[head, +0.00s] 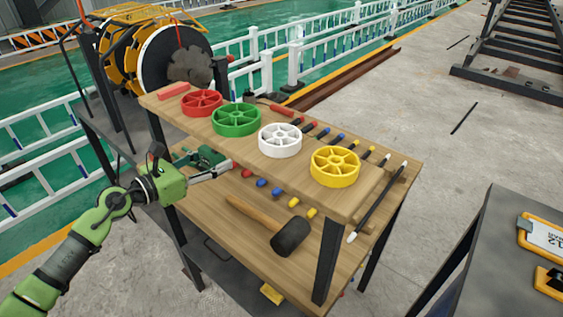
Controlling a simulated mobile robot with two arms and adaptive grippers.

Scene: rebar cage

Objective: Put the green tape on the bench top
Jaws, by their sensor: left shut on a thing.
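The green tape (236,120) looks like a spoked green roll and lies flat on the upper wooden board (200,125) of the bench, between a red roll (201,103) and a white roll (280,140). My left gripper (210,173) is low at the bench's left side, below the level of the upper board and apart from the green tape. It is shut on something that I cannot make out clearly. A dark green tool (205,157) shows right behind it. The lower wooden board (235,245) is partly hidden under the upper one. My right gripper is not in view.
A yellow roll (335,166) and several coloured-handled tools lie on the upper board. A mallet (290,237) lies on the lower board. A dark table (500,240) with yellow-edged items stands at the right. A large reel (172,60) stands behind left; concrete floor lies behind right.

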